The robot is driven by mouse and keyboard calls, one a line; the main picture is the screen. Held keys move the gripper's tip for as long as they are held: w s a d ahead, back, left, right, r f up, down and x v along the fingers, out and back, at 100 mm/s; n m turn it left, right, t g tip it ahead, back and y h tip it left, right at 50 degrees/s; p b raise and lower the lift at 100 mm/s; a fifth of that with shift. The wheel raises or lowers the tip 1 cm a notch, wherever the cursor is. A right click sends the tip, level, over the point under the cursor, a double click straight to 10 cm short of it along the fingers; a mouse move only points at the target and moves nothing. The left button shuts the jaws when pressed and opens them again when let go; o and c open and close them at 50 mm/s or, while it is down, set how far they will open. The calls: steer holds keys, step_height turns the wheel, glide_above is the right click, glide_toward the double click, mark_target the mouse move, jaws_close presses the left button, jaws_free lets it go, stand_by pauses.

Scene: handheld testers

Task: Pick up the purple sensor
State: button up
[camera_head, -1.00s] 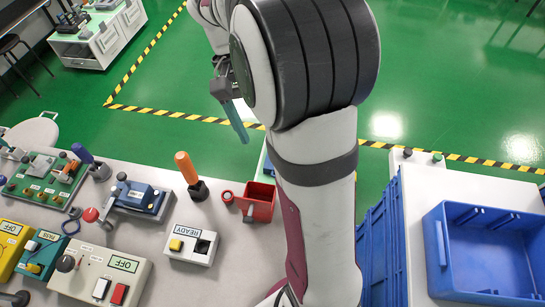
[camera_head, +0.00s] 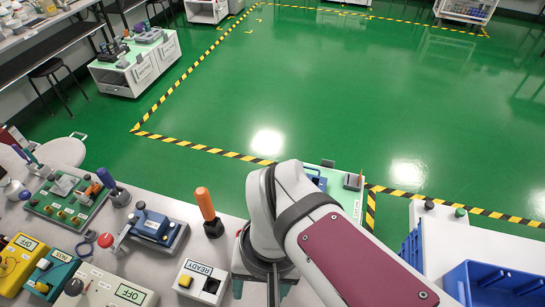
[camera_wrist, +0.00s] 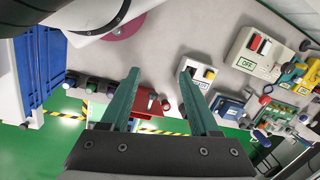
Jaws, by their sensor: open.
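My gripper (camera_wrist: 160,80) is open and empty, with two teal fingers spread over the bench. In the head view the gripper is mostly hidden behind my arm.
An orange-handled device (camera_head: 206,207) stands on the bench. A blue tester (camera_head: 152,224) sits near the purple handle. A blue crate (camera_head: 500,285) stands right.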

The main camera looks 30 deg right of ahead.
steer(key=w+d+f+m+h, duration=0.1)
steer(key=w+d+f+m, duration=0.15)
steer(key=d+m, duration=0.45)
steer(key=w+d+f+m+h, duration=0.1)
steer(key=w+d+m, duration=0.3)
steer(key=d, duration=0.5)
steer(key=shift+m, duration=0.4)
steer(key=f, duration=1.5)
steer(key=shift+s+f, duration=0.15)
steer(key=shift+s, duration=0.1)
jaws_close()
